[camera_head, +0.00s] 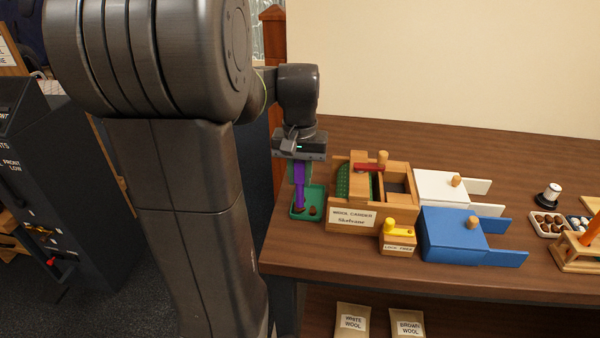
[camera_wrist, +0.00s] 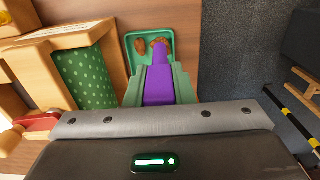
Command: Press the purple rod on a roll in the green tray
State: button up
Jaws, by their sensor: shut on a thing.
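My gripper (camera_head: 299,174) is at the left end of the table, above the green tray (camera_head: 315,190). It is shut on the purple rod (camera_head: 299,188), which points down into the tray. In the wrist view the purple rod (camera_wrist: 159,82) sits between the green fingers of my gripper (camera_wrist: 160,88). The green tray (camera_wrist: 168,34) holds brown rolls. One brown roll (camera_wrist: 141,46) lies clear of the rod; another roll (camera_wrist: 160,43) is at the rod's far end and partly hidden by it. I cannot tell whether the rod's tip touches this roll.
The wooden wool carder (camera_head: 352,218) stands just right of the tray, with a small box with a yellow handle (camera_head: 397,241) before it. White (camera_head: 440,188) and blue (camera_head: 452,237) boxes are farther right. The table's left edge is close to the tray.

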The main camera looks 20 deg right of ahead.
jog(key=shift+r+p, duration=2.85)
jog(key=shift+r, duration=0.55)
